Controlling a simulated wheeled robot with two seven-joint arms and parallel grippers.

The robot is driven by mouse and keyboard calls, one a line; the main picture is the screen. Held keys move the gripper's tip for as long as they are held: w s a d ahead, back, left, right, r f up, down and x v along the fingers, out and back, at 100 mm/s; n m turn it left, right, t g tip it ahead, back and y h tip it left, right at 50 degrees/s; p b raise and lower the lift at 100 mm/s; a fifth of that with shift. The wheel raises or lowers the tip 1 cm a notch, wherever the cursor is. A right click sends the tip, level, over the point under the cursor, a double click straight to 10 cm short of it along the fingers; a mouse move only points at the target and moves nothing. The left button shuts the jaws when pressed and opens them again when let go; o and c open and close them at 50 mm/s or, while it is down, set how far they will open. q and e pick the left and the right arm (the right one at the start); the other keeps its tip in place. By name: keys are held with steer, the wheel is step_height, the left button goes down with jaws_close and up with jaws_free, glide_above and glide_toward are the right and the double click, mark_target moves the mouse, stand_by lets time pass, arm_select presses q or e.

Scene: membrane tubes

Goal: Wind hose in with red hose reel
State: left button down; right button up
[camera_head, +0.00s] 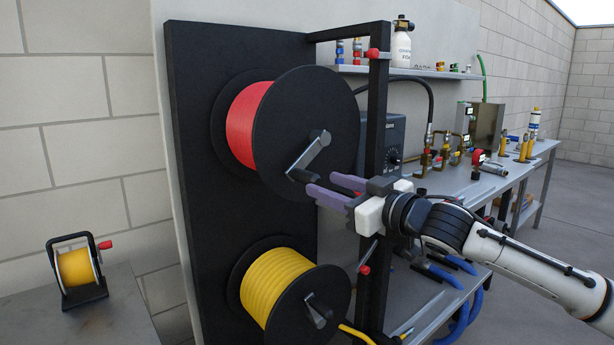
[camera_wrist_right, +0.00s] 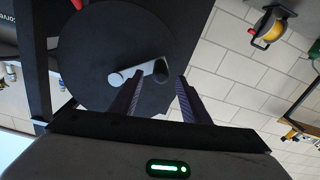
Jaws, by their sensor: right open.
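The red hose reel (camera_head: 246,124) is mounted high on a black panel, with a large black front disc that also fills the middle of the right wrist view (camera_wrist_right: 100,52). A grey crank (camera_head: 311,152) angles down-left across the disc and ends in a dark handle (camera_head: 301,175). My right gripper (camera_head: 322,184) is open, its purple fingers pointing left beside the handle. In the right wrist view the handle (camera_wrist_right: 160,70) appears between the fingertips (camera_wrist_right: 158,82); contact cannot be told. No hose end shows clearly on the red reel. My left gripper is out of view.
A yellow hose reel (camera_head: 275,285) with its own crank sits just below. A black upright post (camera_head: 376,120) stands close to my right gripper. A bench with fittings (camera_head: 500,180) extends behind right. A small yellow reel (camera_head: 75,268) stands on a left table.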

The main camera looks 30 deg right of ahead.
mark_target(307, 178)
steer(key=w, duration=0.1)
steer(key=w+p, duration=0.1)
steer(key=w, duration=0.1)
steer(key=w+p, duration=0.1)
steer(key=w, duration=0.1)
steer(key=shift+w+a+r, duration=0.1)
steer(key=shift+w+a, duration=0.1)
steer(key=shift+a, duration=0.1)
steer(key=shift+w+a+p, duration=0.15)
steer(key=shift+w+p, duration=0.15)
steer(key=shift+w, duration=0.6)
steer(key=shift+c, duration=0.4)
jaws_close()
